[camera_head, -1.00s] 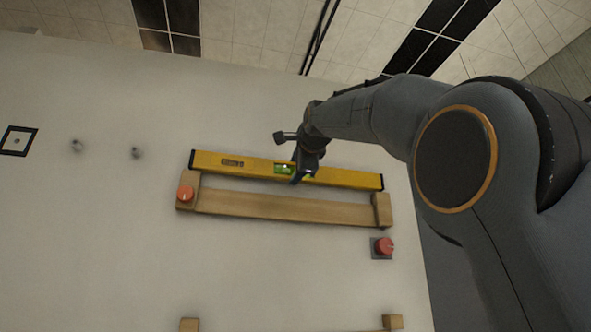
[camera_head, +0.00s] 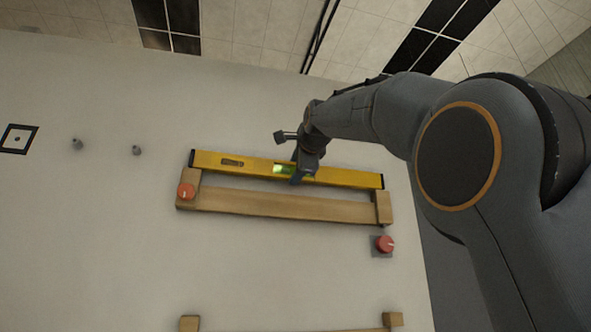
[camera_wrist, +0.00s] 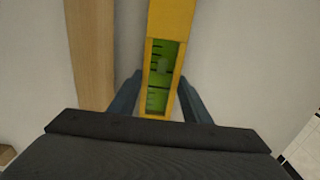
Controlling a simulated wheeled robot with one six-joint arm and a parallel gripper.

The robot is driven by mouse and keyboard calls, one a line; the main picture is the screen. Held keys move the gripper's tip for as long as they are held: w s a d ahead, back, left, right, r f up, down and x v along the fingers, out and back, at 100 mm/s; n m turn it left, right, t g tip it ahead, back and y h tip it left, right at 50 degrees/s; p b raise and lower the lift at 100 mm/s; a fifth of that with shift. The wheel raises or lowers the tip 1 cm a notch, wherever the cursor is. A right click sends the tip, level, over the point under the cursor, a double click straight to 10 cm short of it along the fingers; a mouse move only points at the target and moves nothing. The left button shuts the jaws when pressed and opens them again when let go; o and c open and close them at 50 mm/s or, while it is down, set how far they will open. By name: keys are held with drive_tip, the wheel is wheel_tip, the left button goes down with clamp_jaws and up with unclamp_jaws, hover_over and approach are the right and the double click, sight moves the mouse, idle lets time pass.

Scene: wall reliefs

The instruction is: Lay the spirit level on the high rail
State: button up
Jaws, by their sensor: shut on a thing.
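The yellow spirit level (camera_head: 235,163) with black end caps and a green vial window lies lengthwise along the upper side of the wooden high rail (camera_head: 270,204) in the head view. My gripper (camera_head: 303,178) is shut on the level near its vial. In the wrist view, the gripper fingers (camera_wrist: 160,100) stand on both sides of the level (camera_wrist: 172,18), around the green vial. The wooden rail (camera_wrist: 92,50) runs beside the level, with a strip of wall between them. I cannot tell whether the level touches the rail's end blocks.
Another red knob (camera_head: 384,244) on a grey plate is below the right end. A lower rail (camera_head: 189,323) shows at the bottom edge. Two grey pegs (camera_head: 136,150) and a black-framed square (camera_head: 20,139) are at left.

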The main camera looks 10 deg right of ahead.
drive_tip(key=shift+f+b, duration=0.25)
drive_tip(key=shift+b, duration=0.05)
idle(0.5)
drive_tip(key=o, duration=1)
drive_tip(key=shift+o, duration=0.6)
drive_tip(key=shift+f, duration=0.1)
drive_tip(key=shift+s, duration=0.1)
drive_tip(key=s+b, duration=0.4)
drive_tip(key=s, duration=0.3)
drive_tip(key=shift+s, duration=0.35)
drive_tip(key=shift+s, duration=0.1)
